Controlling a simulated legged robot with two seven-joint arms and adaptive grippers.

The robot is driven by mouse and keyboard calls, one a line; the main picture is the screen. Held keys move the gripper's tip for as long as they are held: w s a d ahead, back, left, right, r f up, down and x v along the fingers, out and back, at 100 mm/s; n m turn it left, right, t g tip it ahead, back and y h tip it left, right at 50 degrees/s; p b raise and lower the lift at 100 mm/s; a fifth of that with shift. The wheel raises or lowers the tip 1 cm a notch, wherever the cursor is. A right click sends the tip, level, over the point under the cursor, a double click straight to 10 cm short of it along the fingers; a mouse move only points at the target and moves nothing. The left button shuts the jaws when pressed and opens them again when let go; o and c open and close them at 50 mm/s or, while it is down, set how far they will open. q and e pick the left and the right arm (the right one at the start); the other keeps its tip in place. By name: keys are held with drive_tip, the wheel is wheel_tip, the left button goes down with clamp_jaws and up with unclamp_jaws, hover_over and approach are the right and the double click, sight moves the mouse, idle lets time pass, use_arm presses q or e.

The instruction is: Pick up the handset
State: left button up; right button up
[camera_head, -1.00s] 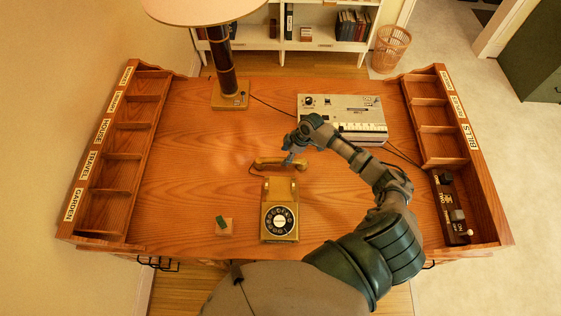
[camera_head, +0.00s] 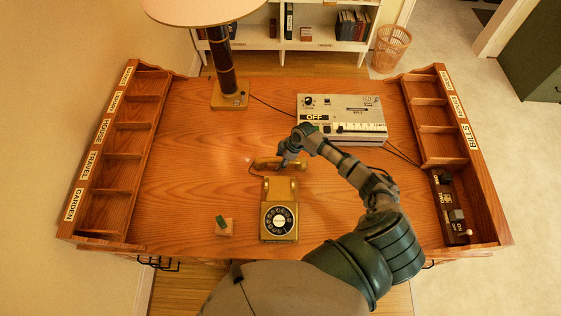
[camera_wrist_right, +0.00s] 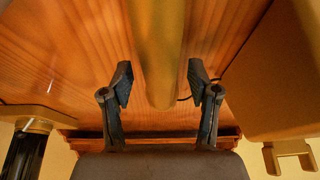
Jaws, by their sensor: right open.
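The yellow-brown handset (camera_head: 268,163) lies on the desk just behind the rotary telephone base (camera_head: 279,222). In the right wrist view the handset (camera_wrist_right: 158,50) runs between the two fingers of my right gripper (camera_wrist_right: 160,90). The fingers stand apart, one on each side of it, with a visible gap on both sides. In the head view my right gripper (camera_head: 287,158) is over the handset's right half and hides part of it. My left gripper is not seen.
A grey machine with keys (camera_head: 340,104) stands behind my right arm. A lamp (camera_head: 230,101) stands at the back left. A small block with a green top (camera_head: 223,226) lies left of the telephone. Labelled compartment shelves (camera_head: 128,126) line both sides. The desk's left middle is clear.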

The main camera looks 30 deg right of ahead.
drive_tip(key=shift+f, duration=0.15)
clamp_jaws()
idle(0.4)
